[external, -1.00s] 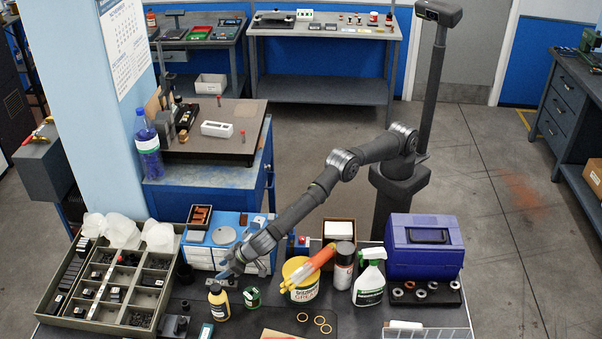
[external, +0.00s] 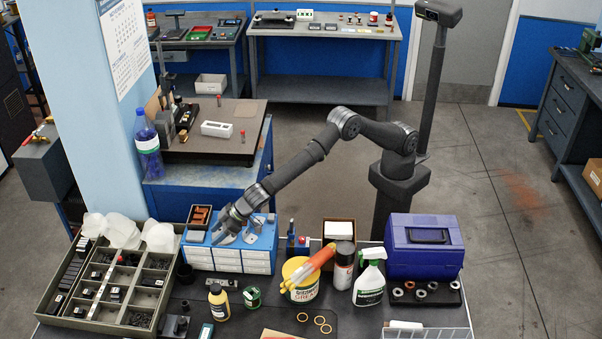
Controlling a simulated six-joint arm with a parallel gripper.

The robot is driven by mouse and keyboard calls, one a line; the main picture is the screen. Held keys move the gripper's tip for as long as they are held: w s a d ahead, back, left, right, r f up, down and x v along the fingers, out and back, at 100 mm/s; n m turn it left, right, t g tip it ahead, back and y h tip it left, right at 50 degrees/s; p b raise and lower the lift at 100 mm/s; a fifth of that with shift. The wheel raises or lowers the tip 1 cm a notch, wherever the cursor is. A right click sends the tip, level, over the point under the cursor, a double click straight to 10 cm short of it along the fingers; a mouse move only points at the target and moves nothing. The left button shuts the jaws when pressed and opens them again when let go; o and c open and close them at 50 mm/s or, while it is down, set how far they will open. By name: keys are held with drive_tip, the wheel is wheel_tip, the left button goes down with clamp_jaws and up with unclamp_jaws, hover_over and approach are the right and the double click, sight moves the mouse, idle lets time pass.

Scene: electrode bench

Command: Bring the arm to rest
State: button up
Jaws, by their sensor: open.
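My gripper (external: 222,236) is open and hangs over the left part of the blue-and-white drawer box (external: 243,261) on the bench. I see nothing between its fingers. My arm reaches from its dark post behind the bench, with its elbow raised, down and left to the gripper. I cannot tell how far the fingertips are above the box.
A brown-lined tray (external: 200,216) stands close behind the gripper. The compartment tray (external: 107,285) is to the left. A yellow tub (external: 301,279), a spray bottle (external: 369,280) and a purple case (external: 423,247) stand to the right. The air above the bench is open.

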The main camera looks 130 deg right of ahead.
drive_tip(key=shift+s+d+r, duration=0.1)
drive_tip(key=shift+s+r, duration=0.1)
drive_tip(key=shift+s, duration=0.2)
drive_tip(key=shift+s+d+r, duration=0.1)
drive_tip(key=shift+s+r, duration=0.05)
drive_tip(key=shift+s, duration=0.25)
drive_tip(key=s+n, duration=0.1)
drive_tip(key=s, duration=0.2)
drive_tip(key=s+y, duration=0.1)
drive_tip(key=s, duration=0.3)
drive_tip(key=s+r+n, duration=0.1)
drive_tip(key=s, duration=0.2)
drive_tip(key=shift+s+n+t+y, duration=0.25)
drive_tip(key=shift+n+t+y, duration=0.05)
drive_tip(key=shift+t+y, duration=0.1)
drive_tip(key=shift+s+a, duration=0.1)
drive_tip(key=shift+s, duration=0.65)
